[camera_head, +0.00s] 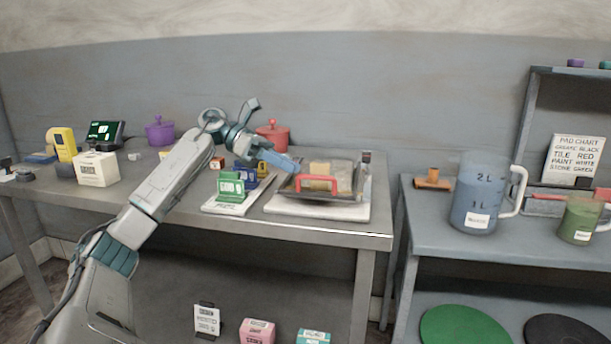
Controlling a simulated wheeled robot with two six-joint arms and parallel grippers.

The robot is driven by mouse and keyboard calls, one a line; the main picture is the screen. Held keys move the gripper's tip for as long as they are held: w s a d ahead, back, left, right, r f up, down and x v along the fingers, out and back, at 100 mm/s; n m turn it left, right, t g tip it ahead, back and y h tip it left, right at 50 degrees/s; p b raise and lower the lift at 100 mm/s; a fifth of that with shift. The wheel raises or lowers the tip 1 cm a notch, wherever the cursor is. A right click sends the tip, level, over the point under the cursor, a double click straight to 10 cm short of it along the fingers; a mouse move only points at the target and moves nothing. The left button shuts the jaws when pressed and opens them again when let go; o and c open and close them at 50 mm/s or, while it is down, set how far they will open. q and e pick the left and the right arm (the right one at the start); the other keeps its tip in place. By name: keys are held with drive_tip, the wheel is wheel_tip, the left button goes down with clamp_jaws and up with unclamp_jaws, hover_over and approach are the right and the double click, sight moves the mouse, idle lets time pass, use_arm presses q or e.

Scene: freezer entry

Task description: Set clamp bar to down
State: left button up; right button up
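A red bar shaped like a wide bracket (318,178), which looks like the clamp bar, shows at the front of a dark-framed tray device (345,208) on the metal table. A tan block (336,170) lies in the device behind the bar. I cannot tell for sure whether the bar is up or down. My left gripper (290,163) reaches in from the left, its blue-grey fingers pointing right, close to the device's left back corner. I cannot tell whether it touches anything or how far its fingers are apart. My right gripper is out of view.
Green (231,188) and blue (246,177) blocks stand on a white sheet left of the device. A red lidded pot (273,136) stands behind the gripper. A second table (425,238) at the right holds a blue-filled jug (478,200). The table's front edge is clear.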

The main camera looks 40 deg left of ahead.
use_arm(q)
drive_tip(key=shift+v, duration=1.6)
